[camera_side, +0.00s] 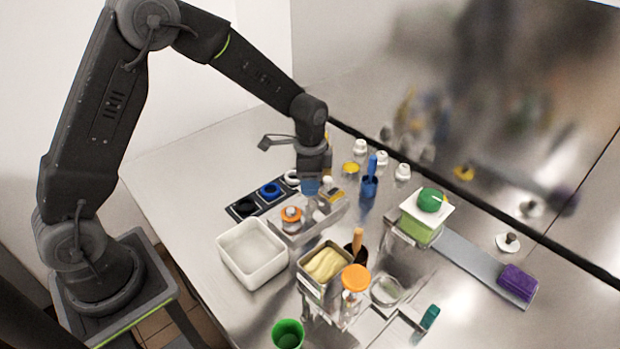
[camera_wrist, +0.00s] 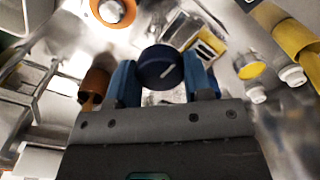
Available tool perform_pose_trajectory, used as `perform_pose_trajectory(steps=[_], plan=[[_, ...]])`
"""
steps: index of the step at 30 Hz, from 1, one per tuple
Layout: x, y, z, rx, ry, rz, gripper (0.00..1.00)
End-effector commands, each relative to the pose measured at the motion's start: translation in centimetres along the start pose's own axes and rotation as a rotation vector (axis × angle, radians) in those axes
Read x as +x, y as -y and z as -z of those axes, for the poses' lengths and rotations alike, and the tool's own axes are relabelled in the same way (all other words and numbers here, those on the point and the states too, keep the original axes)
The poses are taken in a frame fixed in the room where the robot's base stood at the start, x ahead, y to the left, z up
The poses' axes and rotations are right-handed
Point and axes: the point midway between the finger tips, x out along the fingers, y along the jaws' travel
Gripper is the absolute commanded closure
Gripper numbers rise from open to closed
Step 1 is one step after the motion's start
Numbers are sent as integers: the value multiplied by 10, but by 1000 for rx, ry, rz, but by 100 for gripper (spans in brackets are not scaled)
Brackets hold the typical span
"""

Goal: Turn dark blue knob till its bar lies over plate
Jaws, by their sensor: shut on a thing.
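The dark blue knob (camera_wrist: 160,62) is round, with a short pale mark on its face, and sits between the two blue fingers of my gripper (camera_wrist: 161,80) in the wrist view. The fingers are shut on its sides. In the side view my gripper (camera_side: 311,185) points down over the metal tray (camera_side: 310,231) at the middle of the table, and the knob is hidden there behind the fingers. A small yellow and white block (camera_wrist: 206,46) lies just beyond the knob. I cannot clearly make out the knob's bar or the plate.
A white tub (camera_side: 252,254), a dark strip with coloured rings (camera_side: 270,192), a blue-handled holder (camera_side: 369,185) and a green-topped box (camera_side: 422,230) stand around. The table's left side is clear.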

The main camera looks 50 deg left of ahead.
Motion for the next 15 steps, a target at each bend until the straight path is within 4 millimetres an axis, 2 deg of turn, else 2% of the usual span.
perform_pose_trajectory(steps=[8,15], plan=[[0,0,0,-84,0,1,77],[0,0,0,-266,0,1,77]])
